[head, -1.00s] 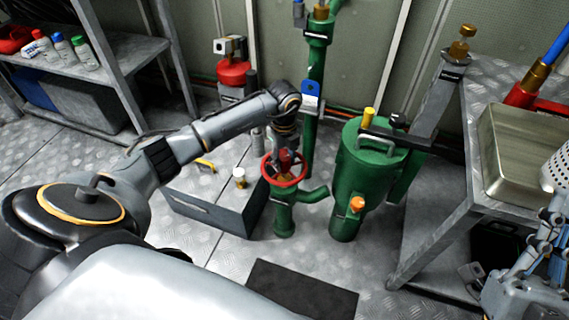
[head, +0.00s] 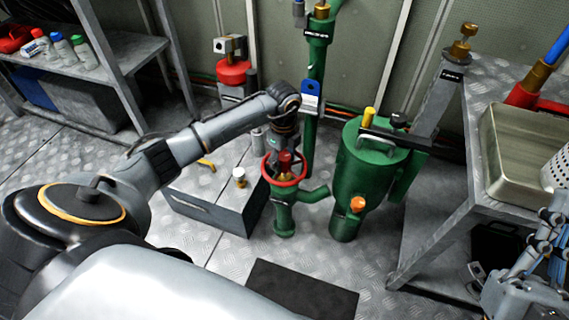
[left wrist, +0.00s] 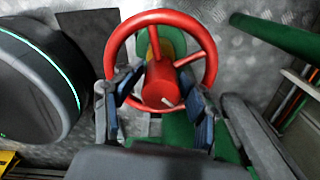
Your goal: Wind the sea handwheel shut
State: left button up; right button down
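The sea handwheel (head: 296,181) is a red spoked wheel on top of a short green valve body (head: 284,216) standing on the floor. In the left wrist view the red rim (left wrist: 112,52), spokes and thick central hub (left wrist: 160,84) show clearly. My left gripper (head: 286,156) is directly over the wheel. In the left wrist view its blue-padded fingers (left wrist: 162,88) are apart, one each side of the hub, with small gaps visible; any contact is unclear. My right gripper (head: 476,272) shows only partly at the lower right edge, away from the wheel.
A green strainer tank (head: 362,190) with a yellow-capped fitting and orange plug stands right of the valve. A grey box (head: 212,208) is at its left. A metal bench (head: 455,215) with a steel tray (head: 510,160) is at right. Open floor and a dark mat (head: 302,290) lie in front.

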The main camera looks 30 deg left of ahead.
pick_arm(q)
jog(key=n, duration=0.3)
jog(key=shift+d+f, duration=0.1)
jog(key=n, duration=0.4)
jog(key=shift+n, duration=0.3)
jog(key=n, duration=0.6)
jog(key=shift+d, duration=0.1)
jog(key=shift+w+d+n, duration=0.1)
jog(key=shift+d+n, duration=0.05)
jog(key=shift+n, duration=0.75)
jog(key=shift+a+n, duration=0.2)
jog(key=shift+n, duration=0.1)
